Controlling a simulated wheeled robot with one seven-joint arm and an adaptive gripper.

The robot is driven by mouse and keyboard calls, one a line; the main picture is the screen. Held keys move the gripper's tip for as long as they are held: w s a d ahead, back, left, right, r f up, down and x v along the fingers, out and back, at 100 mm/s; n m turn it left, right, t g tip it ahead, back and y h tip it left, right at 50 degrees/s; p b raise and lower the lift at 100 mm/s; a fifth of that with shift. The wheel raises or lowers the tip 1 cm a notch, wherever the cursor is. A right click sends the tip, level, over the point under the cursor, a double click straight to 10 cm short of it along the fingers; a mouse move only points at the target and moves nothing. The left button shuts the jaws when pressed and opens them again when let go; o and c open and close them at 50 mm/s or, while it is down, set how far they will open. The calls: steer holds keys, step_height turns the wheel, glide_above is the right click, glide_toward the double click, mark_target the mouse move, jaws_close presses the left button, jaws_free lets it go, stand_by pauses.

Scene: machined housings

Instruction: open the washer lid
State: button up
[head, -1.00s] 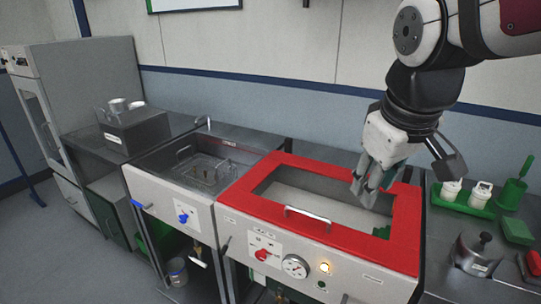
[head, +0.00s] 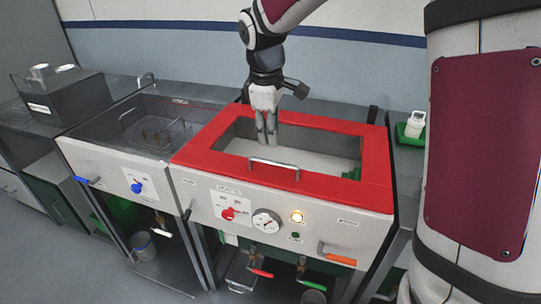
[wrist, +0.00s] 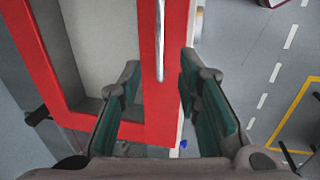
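The washer has a red lid frame (head: 376,165) around a clear or open middle, lying flat on top of the white cabinet. A metal bar handle (head: 274,166) is fixed along the front of the frame. My gripper (head: 266,140) hangs above the lid, behind the handle in the head view. In the wrist view, the two fingers (wrist: 160,72) are spread apart with nothing between their pads. The handle (wrist: 160,38) shows in line with the gap between them. I cannot tell the height of the fingertips above the handle.
A sink with a wire basket (head: 155,132) adjoins on the left. The front panel carries a red knob (head: 229,213), a gauge (head: 267,221) and a lit lamp (head: 297,217). Pipes with coloured valve levers sit below. A green tray with a white bottle (head: 415,125) stands at right.

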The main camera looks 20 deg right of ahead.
mark_target(274, 162)
steer(key=f, duration=0.3)
steer(key=w+f, duration=0.1)
steer(key=f, duration=0.2)
steer(key=d+f, duration=0.1)
steer(key=f, duration=0.3)
steer(key=shift+w+d, duration=0.1)
steer(key=shift+w, duration=0.2)
jaws_close()
